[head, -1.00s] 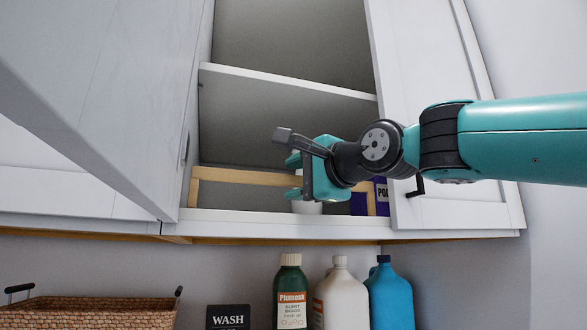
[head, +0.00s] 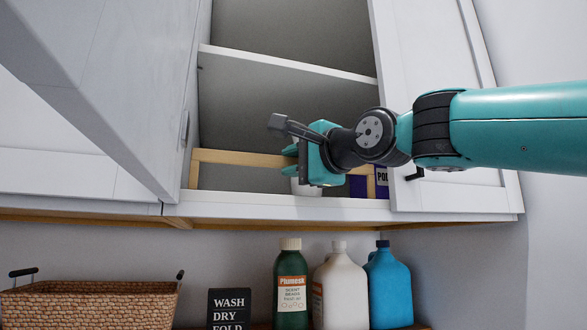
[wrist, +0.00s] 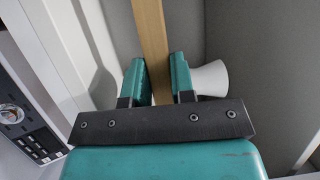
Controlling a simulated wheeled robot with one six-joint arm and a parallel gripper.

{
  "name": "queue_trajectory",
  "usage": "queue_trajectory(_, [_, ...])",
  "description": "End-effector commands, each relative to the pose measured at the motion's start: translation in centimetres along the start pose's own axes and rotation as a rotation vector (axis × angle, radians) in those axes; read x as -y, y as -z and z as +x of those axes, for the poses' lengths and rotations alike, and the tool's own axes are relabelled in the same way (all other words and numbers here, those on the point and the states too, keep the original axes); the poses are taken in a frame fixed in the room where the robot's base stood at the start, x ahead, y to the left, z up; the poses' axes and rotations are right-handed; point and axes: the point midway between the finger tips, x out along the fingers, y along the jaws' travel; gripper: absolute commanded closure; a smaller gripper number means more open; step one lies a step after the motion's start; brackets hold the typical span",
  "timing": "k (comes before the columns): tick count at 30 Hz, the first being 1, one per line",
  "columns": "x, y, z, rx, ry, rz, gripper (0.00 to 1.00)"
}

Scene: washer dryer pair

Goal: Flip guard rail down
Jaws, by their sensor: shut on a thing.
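The guard rail (head: 235,158) is a light wooden bar on short end posts. It stands raised across the front of the open cabinet's lower shelf. My gripper (head: 290,153) is at the rail, right of its middle. In the wrist view, the rail (wrist: 151,45) runs between the two teal fingers of my gripper (wrist: 157,78), which is shut on it. My gripper and wrist hide part of the rail's right half.
A white cup-like item (head: 304,188) and a purple box (head: 360,186) stand behind the rail. The left cabinet door (head: 100,90) swings out close by; the right door (head: 440,100) is behind my arm. Bottles (head: 340,285) and a wicker basket (head: 90,305) sit below.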

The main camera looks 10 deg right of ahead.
Motion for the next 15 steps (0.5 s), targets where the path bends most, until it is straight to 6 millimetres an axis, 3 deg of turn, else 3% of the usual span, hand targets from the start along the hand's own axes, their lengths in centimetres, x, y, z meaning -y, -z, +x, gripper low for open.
queue_trajectory(3, [-1.0,-0.2,-0.4,0.001,0.058,-0.023,1.0])
queue_trajectory(15, [-1.7,-0.7,-1.7,-0.001,0.334,-0.138,1.0])
